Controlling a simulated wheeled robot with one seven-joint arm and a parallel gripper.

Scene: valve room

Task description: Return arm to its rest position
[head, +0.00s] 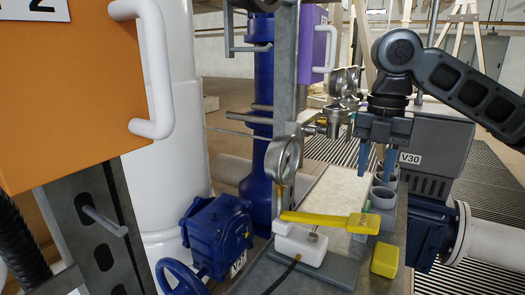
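My gripper (376,166) hangs from the dark arm at the upper right of the head view. Its two blue fingers point down and stand apart, with nothing visible between them. It is above grey round cups (384,197) at the right side of a bench and appears clear of them, though the depth is hard to judge. A yellow lever (325,219) reaches over a white block (301,247) on the bench, left of and below the gripper. A yellow block (384,260) sits at the bench's front right.
An orange cabinet (70,95) with a white handle (158,80) fills the upper left. A blue valve (217,235) with a handwheel stands at the lower middle. A round gauge (283,160) rises behind the lever. A grey box labelled V30 (440,150) stands right of the gripper.

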